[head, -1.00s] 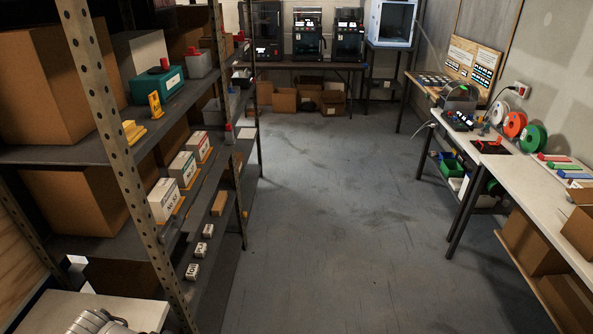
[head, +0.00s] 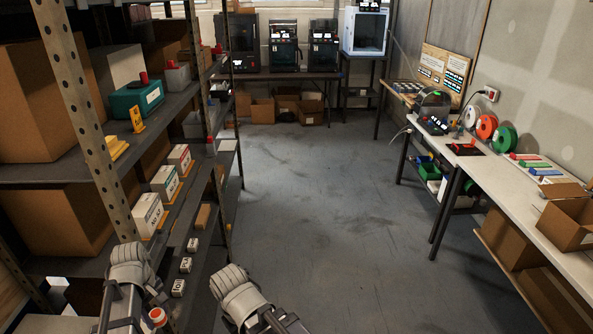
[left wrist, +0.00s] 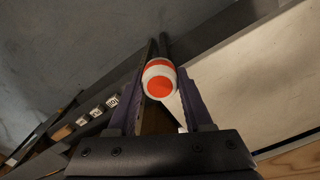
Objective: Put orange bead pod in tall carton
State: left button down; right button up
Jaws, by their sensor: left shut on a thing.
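The orange bead pod (left wrist: 159,78) is a small round white piece with an orange-red top and band. My left gripper (left wrist: 160,92) is shut on it, with one dark finger on each side in the left wrist view. In the head view the pod (head: 157,316) shows at the bottom left, beside my left arm; the fingers there are mostly hidden. An open brown carton (head: 568,222) stands on the right bench, far from the pod; I cannot tell whether it is the tall carton. My right arm shows at the bottom centre, but its gripper is not seen.
A metal shelf (head: 85,148) with boxes and small labelled cartons runs along the left, close to my left arm. The white right bench (head: 522,185) holds spools and coloured bars. Printers (head: 284,48) stand at the back. The grey floor (head: 310,200) between is clear.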

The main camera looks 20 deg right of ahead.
aim_at(555, 238)
jog(key=z, duration=0.45)
jog(key=i+l+z, duration=0.1)
jog(key=z, duration=0.75)
jog(key=i+z, duration=0.1)
jog(key=z, duration=0.3)
jog(key=i+z, duration=0.2)
jog(key=z, duration=0.2)
jog(key=i+j+z, duration=0.15)
jog(key=z, duration=0.3)
jog(key=i+j+z, duration=0.2)
jog(key=z, duration=0.2)
jog(key=i+j+z, duration=0.1)
jog(key=j+z, duration=0.15)
jog(key=z, duration=0.2)
jog(key=i+j+z, duration=0.2)
jog(key=j, duration=0.3)
jog(key=i+j+z, duration=0.15)
jog(key=j, duration=0.35)
jog(key=j+z, duration=0.2)
jog(key=j, duration=0.3)
jog(key=i+j+z, duration=0.2)
jog(key=j, duration=0.3)
jog(key=k, duration=0.1)
